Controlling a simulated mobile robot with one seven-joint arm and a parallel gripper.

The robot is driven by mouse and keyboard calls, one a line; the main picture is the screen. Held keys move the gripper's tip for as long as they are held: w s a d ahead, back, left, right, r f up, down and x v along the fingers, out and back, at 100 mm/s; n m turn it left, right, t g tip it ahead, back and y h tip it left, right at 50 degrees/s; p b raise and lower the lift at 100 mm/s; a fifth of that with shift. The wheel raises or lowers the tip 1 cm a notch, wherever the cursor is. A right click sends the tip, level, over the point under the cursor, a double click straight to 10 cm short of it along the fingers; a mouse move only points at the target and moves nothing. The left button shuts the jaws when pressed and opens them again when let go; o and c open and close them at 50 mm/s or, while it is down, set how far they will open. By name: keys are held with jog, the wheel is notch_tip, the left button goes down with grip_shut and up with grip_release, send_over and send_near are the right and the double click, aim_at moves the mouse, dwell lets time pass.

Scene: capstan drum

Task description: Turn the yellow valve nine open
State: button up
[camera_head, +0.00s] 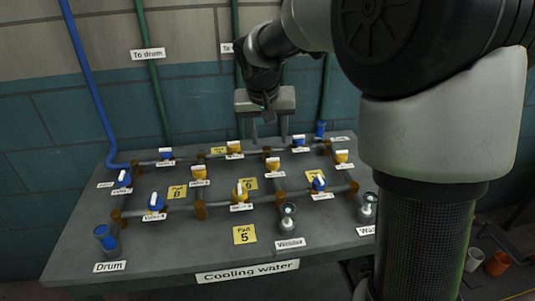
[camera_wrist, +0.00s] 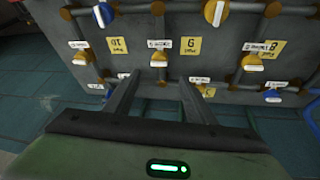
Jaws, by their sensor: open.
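Several yellow valves with white handles sit in a pipe grid on a grey bench in the head view: one at the near middle (camera_head: 240,193), one right of centre (camera_head: 273,163), one at the back (camera_head: 234,149), one at left (camera_head: 199,174) and one at far right (camera_head: 341,157). Their small labels are too blurred to read, so I cannot tell which is nine. My gripper (camera_head: 269,140) is open and empty, pointing down above the back part of the grid. In the wrist view, a yellow valve (camera_wrist: 158,59) shows just beyond and between my fingertips, apart from them.
Blue valves (camera_head: 155,203) share the pipe grid. A blue-topped drum fitting (camera_head: 107,238) stands at front left and a clear fitting (camera_head: 288,217) at front. A blue pipe (camera_head: 88,80) and green pipes (camera_head: 152,70) rise behind.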

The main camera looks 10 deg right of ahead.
aim_at(272, 160)
jog(key=b+x, duration=0.1)
jog(key=x, duration=1.1)
jog(key=shift+w+b, duration=0.1)
jog(key=shift+b, duration=0.3)
jog(key=c, duration=1)
